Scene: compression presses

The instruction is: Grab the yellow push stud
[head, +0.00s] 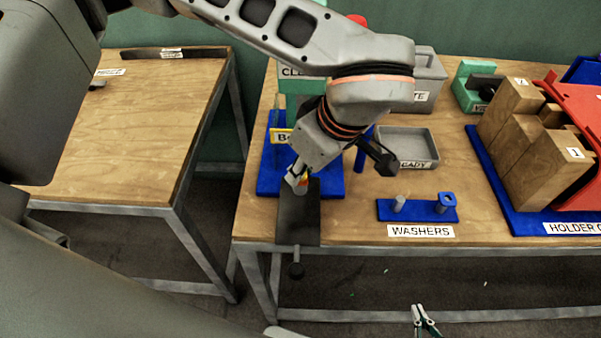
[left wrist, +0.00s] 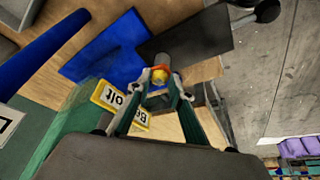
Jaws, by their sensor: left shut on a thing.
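The yellow push stud (left wrist: 159,77) shows between the fingertips of my left gripper (left wrist: 160,86) in the left wrist view. An orange part and a grey cylinder lie just beyond it, beside the dark plate (left wrist: 190,45). In the head view my left gripper (head: 298,180) points down above the blue base (head: 330,185) and the back end of the dark plate (head: 298,225). The left gripper is shut on the stud. My right gripper (head: 419,307) is at the bottom edge, in front of the table, apart from everything; its opening is unclear.
A green press stands behind my left arm. A blue washer stand (head: 418,211), a grey tray (head: 408,146) and a grey box (head: 428,75) are to the right. Wooden holder blocks (head: 525,145) fill the far right. The left table (head: 140,130) is mostly clear.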

